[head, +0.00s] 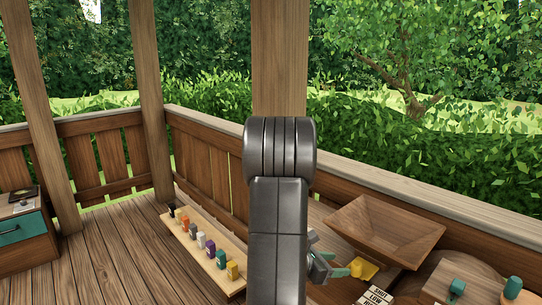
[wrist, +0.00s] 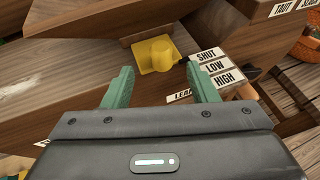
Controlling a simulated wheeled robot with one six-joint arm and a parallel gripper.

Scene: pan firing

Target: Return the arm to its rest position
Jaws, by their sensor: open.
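My gripper (wrist: 160,92) is open and empty in the wrist view, its two green fingers spread apart. A yellow knob on a square plate (wrist: 156,54) lies beyond the fingertips, apart from them. Labels reading SHUT, LOW and HIGH (wrist: 216,67) are beside the knob, past the right finger. In the head view my arm stands in the middle of the picture, and my gripper (head: 340,271) shows partly behind it at the lower right. The yellow knob (head: 362,268) is just right of the fingers there. The arm hides part of the bench.
A wooden hopper-like bowl (head: 384,230) stands behind the knob. A plank (head: 208,246) with several coloured blocks lies left of my arm. A teal-drawer cabinet (head: 24,230) is at far left. Teal pieces (head: 457,286) sit at lower right. Wooden railings and posts surround the deck.

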